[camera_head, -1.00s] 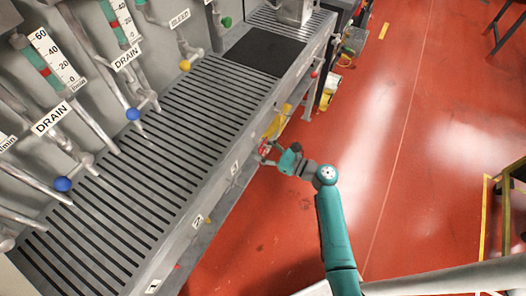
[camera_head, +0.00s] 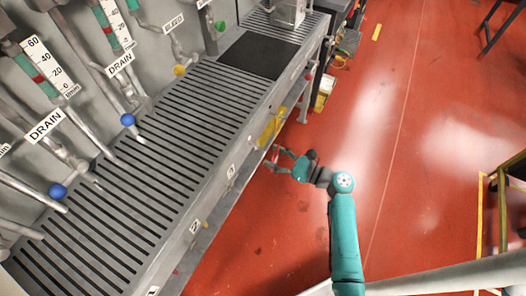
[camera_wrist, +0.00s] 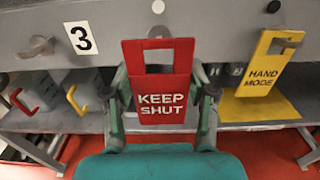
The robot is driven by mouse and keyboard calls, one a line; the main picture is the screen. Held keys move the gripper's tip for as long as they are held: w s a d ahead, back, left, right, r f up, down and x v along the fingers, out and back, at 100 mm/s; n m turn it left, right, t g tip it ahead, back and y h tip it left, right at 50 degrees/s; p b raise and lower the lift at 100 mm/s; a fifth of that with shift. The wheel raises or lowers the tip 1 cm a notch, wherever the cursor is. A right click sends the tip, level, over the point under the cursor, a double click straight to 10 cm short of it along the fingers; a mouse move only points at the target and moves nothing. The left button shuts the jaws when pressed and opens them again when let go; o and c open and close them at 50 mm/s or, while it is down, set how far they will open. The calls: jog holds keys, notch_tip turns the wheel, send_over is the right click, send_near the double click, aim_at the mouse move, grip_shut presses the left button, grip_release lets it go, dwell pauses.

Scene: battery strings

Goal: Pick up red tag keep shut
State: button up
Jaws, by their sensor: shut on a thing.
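The red KEEP SHUT tag (camera_wrist: 160,107) is upright between the two fingers of my gripper (camera_wrist: 161,115) in the wrist view, with its text facing the camera. The fingers are closed on its sides. The tag has a rectangular opening near its top, and a metal knob on the bench front shows behind it. I cannot tell whether the tag still touches that knob. In the head view my gripper (camera_head: 276,156) is just right of the bench front; the tag is too small there to make out clearly.
A yellow HAND MODE tag (camera_wrist: 265,66) hangs to the right of the red tag. A number 3 label (camera_wrist: 83,38) and another knob (camera_wrist: 38,45) are on the left. The slatted bench (camera_head: 150,150) runs along the left; red floor (camera_head: 400,120) is open to the right.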

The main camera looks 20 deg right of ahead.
jog(key=v, duration=1.2)
jog(key=shift+s, duration=0.1)
